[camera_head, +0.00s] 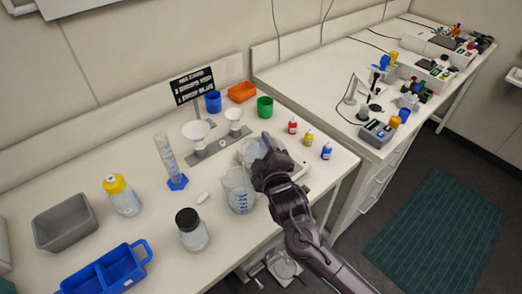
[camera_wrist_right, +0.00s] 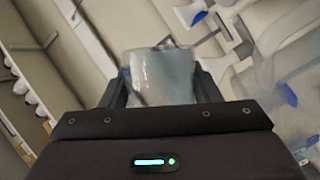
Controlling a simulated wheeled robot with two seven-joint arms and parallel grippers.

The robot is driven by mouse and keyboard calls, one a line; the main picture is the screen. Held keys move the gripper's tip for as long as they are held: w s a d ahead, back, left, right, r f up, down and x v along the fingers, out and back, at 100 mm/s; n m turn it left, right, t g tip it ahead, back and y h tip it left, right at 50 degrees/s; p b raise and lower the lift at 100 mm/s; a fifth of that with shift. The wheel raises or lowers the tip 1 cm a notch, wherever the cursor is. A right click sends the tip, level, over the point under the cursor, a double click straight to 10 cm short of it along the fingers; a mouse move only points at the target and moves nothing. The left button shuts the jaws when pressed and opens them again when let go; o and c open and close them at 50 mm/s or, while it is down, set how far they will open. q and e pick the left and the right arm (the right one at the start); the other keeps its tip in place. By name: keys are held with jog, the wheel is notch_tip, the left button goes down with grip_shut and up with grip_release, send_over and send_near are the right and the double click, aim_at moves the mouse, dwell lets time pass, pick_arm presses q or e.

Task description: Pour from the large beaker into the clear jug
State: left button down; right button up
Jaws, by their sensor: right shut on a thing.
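The large beaker (camera_head: 247,150) is a clear, pale vessel, held behind and slightly right of the clear jug. My right gripper (camera_head: 262,152) is shut on it and hides part of it. In the right wrist view the beaker (camera_wrist_right: 163,78) sits between the two dark fingers and looks pale blue-grey inside. The clear jug (camera_head: 238,190) has blue markings and stands on the bench, close in front of the beaker. I cannot tell how far the beaker is tilted or whether anything flows. My left gripper is not in view.
A measuring cylinder (camera_head: 168,158), funnels on a stand (camera_head: 211,146), a black-capped bottle (camera_head: 191,232) and a yellow-capped bottle (camera_head: 122,197) stand to the left. Small dropper bottles (camera_head: 309,139) are at right. A blue caddy (camera_head: 105,272) and grey bin (camera_head: 65,222) are at front left.

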jog(key=shift+a+r+n+t+b, duration=0.15)
jog(key=shift+n+t+b, duration=0.25)
jog(key=shift+n+b, duration=0.6)
jog(key=shift+s+r+n, duration=0.1)
jog(key=shift+r+n, duration=0.05)
jog(key=shift+n, duration=0.15)
dwell(0.7)
jog(key=shift+s+a+r+n+t, duration=0.1)
jog(key=shift+n+t, duration=0.2)
jog(key=shift+n, duration=0.2)
jog(key=shift+s+a+r+n+t, duration=0.1)
jog(key=shift+n+t, duration=0.2)
jog(key=shift+n, duration=0.2)
jog(key=shift+a+r+n+y, duration=0.2)
jog(key=shift+n+y, duration=0.1)
jog(key=shift+n, duration=0.4)
jog(key=shift+s+n+t, duration=0.1)
jog(key=shift+n+t, duration=0.2)
jog(key=shift+s+a+r+n+y, duration=0.1)
jog(key=shift+r+n+y, duration=0.1)
jog(key=shift+n, duration=0.15)
jog(key=shift+s+a+r+n+y, duration=0.1)
jog(key=shift+n+y, duration=0.1)
jog(key=shift+n, duration=0.15)
